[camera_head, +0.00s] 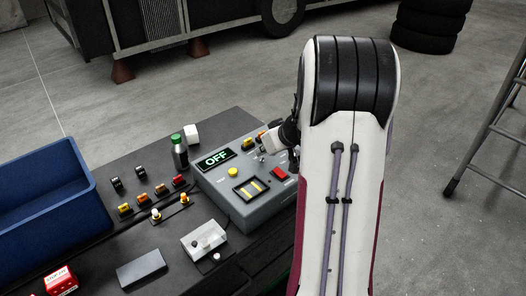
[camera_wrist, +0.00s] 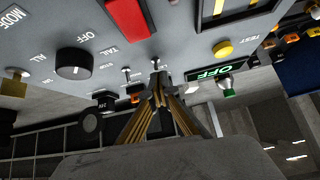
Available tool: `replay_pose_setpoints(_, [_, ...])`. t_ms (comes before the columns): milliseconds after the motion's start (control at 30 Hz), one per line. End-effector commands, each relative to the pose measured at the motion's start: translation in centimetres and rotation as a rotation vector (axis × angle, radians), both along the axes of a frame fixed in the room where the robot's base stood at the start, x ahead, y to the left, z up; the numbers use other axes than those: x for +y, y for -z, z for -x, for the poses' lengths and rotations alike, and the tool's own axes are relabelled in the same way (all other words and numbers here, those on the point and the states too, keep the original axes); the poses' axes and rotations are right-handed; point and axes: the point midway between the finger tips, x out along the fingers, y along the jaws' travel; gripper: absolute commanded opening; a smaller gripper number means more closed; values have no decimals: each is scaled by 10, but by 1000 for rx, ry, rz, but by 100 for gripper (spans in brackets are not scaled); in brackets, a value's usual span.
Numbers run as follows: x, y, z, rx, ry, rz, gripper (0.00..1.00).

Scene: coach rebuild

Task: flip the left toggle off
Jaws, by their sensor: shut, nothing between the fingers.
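The grey control box (camera_head: 238,206) stands on the dark bench, with a green OFF display (camera_head: 216,158) on its panel. The wrist view shows the panel upside down, with two small metal toggles: the left toggle (camera_wrist: 155,62), on the display's side, and the other toggle (camera_wrist: 127,74). My gripper (camera_wrist: 158,88) is shut and empty, its tips right by the left toggle. I cannot tell whether they touch it. In the head view my arm and wrist hide part of the panel around the toggles.
A red rocker (camera_wrist: 128,18), a black knob (camera_wrist: 73,63) and a yellow button (camera_wrist: 222,48) surround the toggles. A blue bin (camera_head: 45,205) and loose switches occupy the bench's left.

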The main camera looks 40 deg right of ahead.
Motion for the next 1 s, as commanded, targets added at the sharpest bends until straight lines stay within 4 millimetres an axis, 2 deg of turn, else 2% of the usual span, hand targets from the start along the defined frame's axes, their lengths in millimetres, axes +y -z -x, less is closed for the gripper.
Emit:
replay_pose_setpoints(300, [0,2,-9,1,1,-1,0])
replay_pose_setpoints(733, [0,2,-10,0,1,-1,0])
replay_pose_setpoints(1000, [-1,-6,-12,-2,-1,1,0])
